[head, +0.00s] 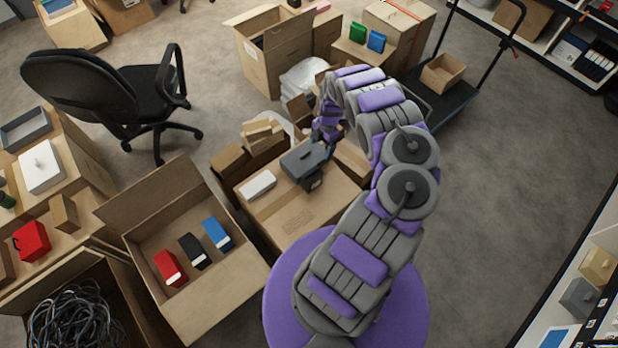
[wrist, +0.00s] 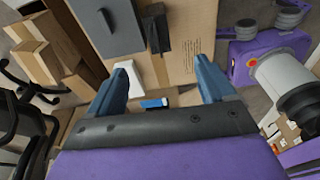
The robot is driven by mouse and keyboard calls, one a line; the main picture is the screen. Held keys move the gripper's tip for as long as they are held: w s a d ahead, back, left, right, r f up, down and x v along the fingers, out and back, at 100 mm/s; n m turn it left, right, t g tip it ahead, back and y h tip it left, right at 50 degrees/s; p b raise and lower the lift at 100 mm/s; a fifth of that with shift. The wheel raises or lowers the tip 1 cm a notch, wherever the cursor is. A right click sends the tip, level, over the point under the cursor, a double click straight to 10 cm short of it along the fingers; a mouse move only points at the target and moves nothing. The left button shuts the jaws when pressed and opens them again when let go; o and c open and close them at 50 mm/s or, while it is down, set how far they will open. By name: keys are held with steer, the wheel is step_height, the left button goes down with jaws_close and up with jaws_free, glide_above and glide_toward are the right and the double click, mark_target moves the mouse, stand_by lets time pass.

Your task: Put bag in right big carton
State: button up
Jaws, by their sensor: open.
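I cannot tell for sure which thing is the bag. A small black bag-like thing (head: 312,179) stands against a dark grey case (head: 301,160) on a closed carton (head: 290,215); it also shows in the wrist view (wrist: 156,30). A red bag-like thing with a dark handle (head: 31,240) is at the left. My gripper (head: 325,148) is above the grey case, its blue fingers (wrist: 165,80) apart with nothing held. A big open carton (head: 205,300) holds a red, a black and a blue thing. Left of it is a big open carton with cables (head: 105,270).
A white box (head: 258,185) lies beside the grey case. An office chair (head: 110,90) stands behind the open carton. Another tall open carton (head: 270,60), green and blue bag-like things (head: 367,38), and a trolley (head: 440,110) are at the back. The right floor is clear.

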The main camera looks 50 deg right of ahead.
mark_target(313, 171)
steer(key=f+b, duration=0.1)
steer(key=f, duration=0.3)
steer(key=a+f+b, duration=0.1)
steer(key=f+b, duration=0.1)
steer(key=f, duration=0.2)
steer(key=a+f+b, duration=0.1)
steer(key=f+b, duration=0.1)
steer(key=f, duration=0.2)
steer(key=shift+w+f, duration=0.1)
steer(key=shift+w, duration=0.1)
steer(key=f+b, duration=0.1)
steer(key=a+f+b, duration=0.1)
steer(key=f, duration=0.2)
steer(key=shift+w+a+f+b, duration=0.1)
steer(key=shift+w+a+b, duration=0.3)
steer(key=shift+f, duration=0.3)
steer(key=shift+f, duration=0.25)
jaws_close()
steer(key=shift+r, duration=0.1)
stand_by(0.4)
